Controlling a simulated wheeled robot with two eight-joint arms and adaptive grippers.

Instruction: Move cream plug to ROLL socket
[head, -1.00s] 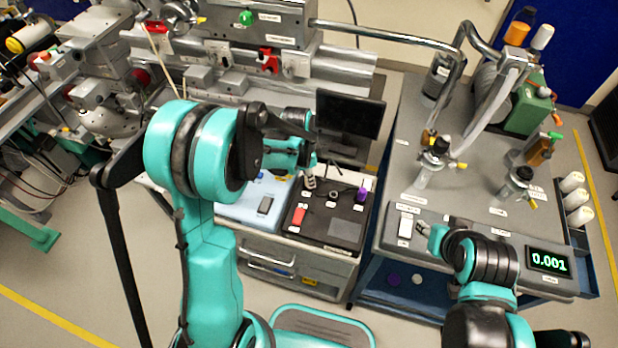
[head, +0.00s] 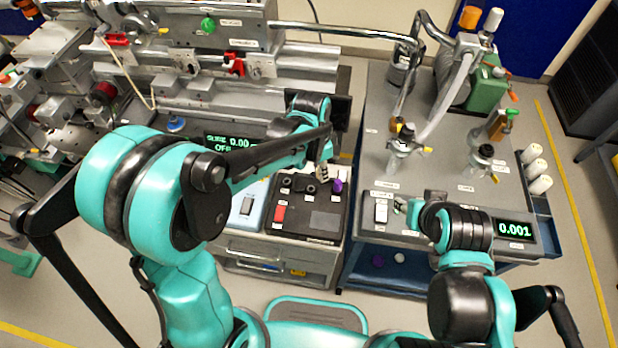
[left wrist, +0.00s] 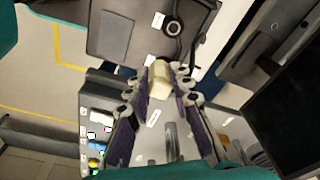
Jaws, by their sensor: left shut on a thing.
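The cream plug (left wrist: 160,80) is held between the dark fingers of my left gripper (left wrist: 162,92) in the left wrist view. In the head view my left gripper (head: 323,172) is at the back edge of the black control box (head: 312,222), beside the purple plug (head: 337,185). The cream plug appears above the box, clear of the sockets. Two dark round sockets, a left one (head: 285,184) and a middle one (head: 311,186), show in the box. Their labels are too small to read. My right gripper (head: 402,207) is beside a white switch (head: 381,213); its fingers are unclear.
A red switch (head: 279,214) is on the box front. A blue-white unit (head: 246,205) lies to its left. A monitor (left wrist: 292,115) stands close by in the left wrist view.

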